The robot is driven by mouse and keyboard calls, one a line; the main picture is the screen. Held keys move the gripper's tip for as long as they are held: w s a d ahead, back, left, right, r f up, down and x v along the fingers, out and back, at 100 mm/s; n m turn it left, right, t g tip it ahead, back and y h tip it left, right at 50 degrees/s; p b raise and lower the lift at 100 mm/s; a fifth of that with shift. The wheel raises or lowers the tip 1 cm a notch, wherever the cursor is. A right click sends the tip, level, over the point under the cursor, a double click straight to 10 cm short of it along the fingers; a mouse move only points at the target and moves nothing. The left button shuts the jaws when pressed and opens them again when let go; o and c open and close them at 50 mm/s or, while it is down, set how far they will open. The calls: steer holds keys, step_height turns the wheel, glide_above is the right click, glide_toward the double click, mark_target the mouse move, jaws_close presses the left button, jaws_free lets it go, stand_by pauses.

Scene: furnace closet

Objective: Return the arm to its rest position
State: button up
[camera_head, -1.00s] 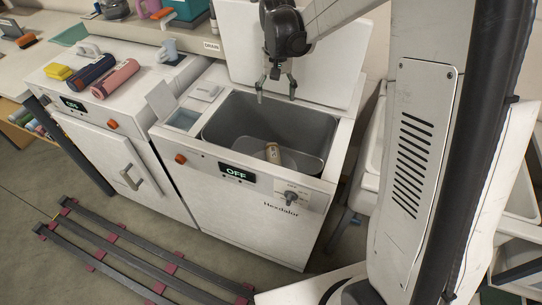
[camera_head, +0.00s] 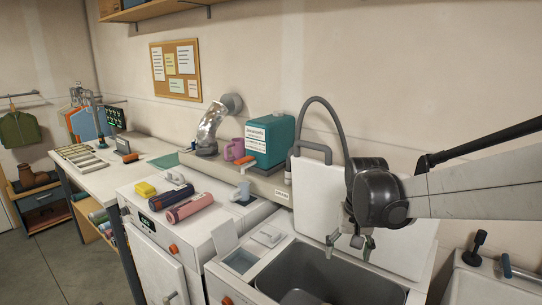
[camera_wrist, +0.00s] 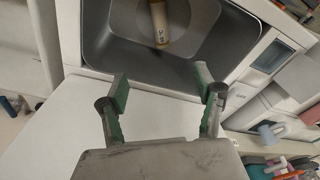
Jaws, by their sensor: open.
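My gripper (camera_head: 348,247) is open and empty. In the head view it hangs over the back part of the open washer's grey tub (camera_head: 320,268), in front of the raised white lid. In the wrist view my gripper (camera_wrist: 162,95) shows two green-padded fingers spread wide apart. Beyond them the tub (camera_wrist: 110,45) holds a tan cylindrical item (camera_wrist: 160,22) lying inside, clear of the fingers. That item is not visible in the head view now. My arm extends from the gripper to the right edge of the head view.
A shelf behind the machines holds a teal container (camera_head: 268,140) and a pink jug (camera_head: 234,149). A sink (camera_head: 485,285) stands at the right. Open air surrounds the gripper above the tub.

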steer(key=s+r+t+b, duration=0.1)
steer(key=s+t, duration=0.1)
steer(key=s, duration=0.8)
steer(key=s+r+n+t+b, duration=0.1)
steer(key=s+t, duration=0.2)
steer(key=s, duration=0.8)
steer(key=shift+s+t+b, duration=0.2)
steer(key=shift+t+b, duration=0.1)
steer(key=shift+b, duration=0.1)
